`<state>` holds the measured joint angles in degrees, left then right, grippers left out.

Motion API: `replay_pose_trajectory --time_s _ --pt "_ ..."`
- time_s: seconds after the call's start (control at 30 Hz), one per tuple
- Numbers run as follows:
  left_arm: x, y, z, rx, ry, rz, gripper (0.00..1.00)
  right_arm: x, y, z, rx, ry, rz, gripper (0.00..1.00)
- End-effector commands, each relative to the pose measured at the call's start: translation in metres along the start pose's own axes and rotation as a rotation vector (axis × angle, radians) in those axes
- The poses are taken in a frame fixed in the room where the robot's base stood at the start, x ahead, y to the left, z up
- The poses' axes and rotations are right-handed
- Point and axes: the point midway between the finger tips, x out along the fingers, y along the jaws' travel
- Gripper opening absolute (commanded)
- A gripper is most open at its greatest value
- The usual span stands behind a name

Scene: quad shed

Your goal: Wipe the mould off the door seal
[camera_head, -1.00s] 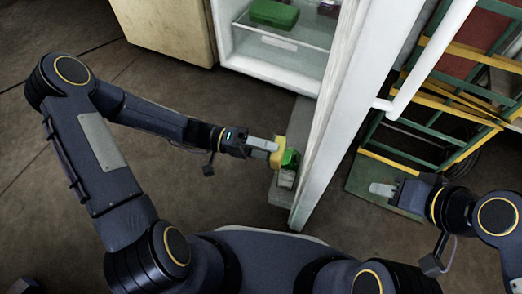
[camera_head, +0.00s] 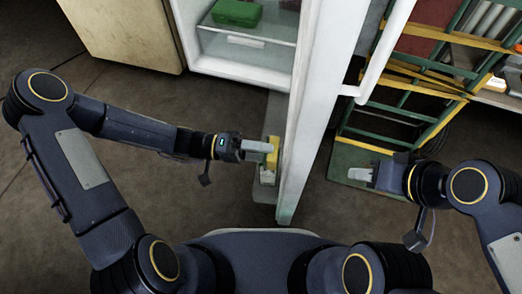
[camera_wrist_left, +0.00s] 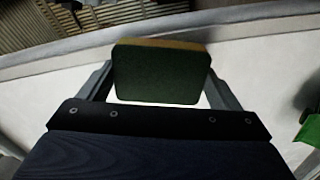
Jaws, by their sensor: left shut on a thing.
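My left gripper (camera_head: 262,150) is shut on a yellow and green sponge (camera_head: 272,146), held at the inner side of the open white fridge door (camera_head: 322,90). In the left wrist view the sponge (camera_wrist_left: 160,72) sits between both fingers, its green face towards the camera. A pale door surface (camera_wrist_left: 60,85) lies behind it; I cannot tell whether the sponge touches it. A grey strip runs along the door's edge in that view, but I cannot make out mould on it. My right gripper (camera_head: 360,174) is empty to the right of the door; its finger gap is unclear.
The open fridge (camera_head: 240,70) has a green box (camera_head: 237,12) on its shelf. A cream cabinet (camera_head: 125,35) stands at the left. A green and yellow metal frame (camera_head: 400,110) stands right of the door. A green object (camera_wrist_left: 308,125) shows in the left wrist view. Floor at left is clear.

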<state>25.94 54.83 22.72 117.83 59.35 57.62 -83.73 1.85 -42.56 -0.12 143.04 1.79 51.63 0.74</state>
Motion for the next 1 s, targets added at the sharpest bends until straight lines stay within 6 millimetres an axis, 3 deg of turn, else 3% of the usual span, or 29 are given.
replay_pose_trajectory --time_s 1.0 --pt "0.018 0.0 0.0 0.001 -0.001 0.002 0.67 0.004 0.002 0.002 0.0 0.0 0.0 0.36"
